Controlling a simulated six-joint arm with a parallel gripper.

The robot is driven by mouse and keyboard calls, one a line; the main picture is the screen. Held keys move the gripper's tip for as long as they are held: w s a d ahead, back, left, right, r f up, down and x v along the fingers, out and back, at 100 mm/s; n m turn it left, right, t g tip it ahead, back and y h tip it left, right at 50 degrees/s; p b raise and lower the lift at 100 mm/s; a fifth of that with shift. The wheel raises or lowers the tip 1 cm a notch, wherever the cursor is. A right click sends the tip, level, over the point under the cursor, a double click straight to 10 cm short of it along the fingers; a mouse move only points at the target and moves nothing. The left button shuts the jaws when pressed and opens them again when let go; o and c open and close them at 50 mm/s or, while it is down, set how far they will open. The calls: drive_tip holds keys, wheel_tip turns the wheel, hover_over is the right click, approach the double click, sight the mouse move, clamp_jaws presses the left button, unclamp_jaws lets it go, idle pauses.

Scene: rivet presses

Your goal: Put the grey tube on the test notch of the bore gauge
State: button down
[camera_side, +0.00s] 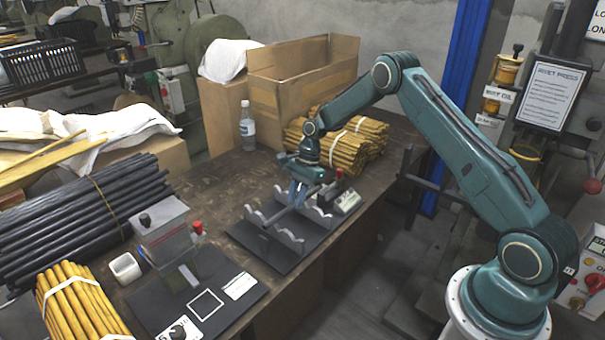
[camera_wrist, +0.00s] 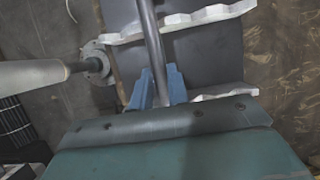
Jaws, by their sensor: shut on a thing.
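The grey tube (camera_wrist: 150,35) is held between the blue fingers of my gripper (camera_wrist: 157,85) in the wrist view and runs away from them toward the top edge. In the side view my gripper (camera_side: 296,196) is low over a black base with pale notched plates (camera_side: 287,236), and the tube (camera_side: 277,216) slants above these plates. The tube crosses near a notched plate (camera_wrist: 190,20) in the wrist view; I cannot tell if it touches. A small unit with a display (camera_side: 347,201) and a red knob stands at the base's right end. Which notch is the test notch is unclear.
A grey block device (camera_side: 162,232) stands on a black mat with a white square outline (camera_side: 206,304). Bare bench lies left of the notched base.

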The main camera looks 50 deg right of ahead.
drive_tip(key=shift+f, duration=1.9)
drive_tip(key=shift+f, duration=0.1)
drive_tip(key=c, duration=1.4)
unclamp_jaws()
drive_tip(key=shift+o, duration=0.2)
drive_tip(key=v, duration=1.1)
drive_tip(key=shift+d+r, duration=0.25)
drive_tip(key=shift+r, duration=0.35)
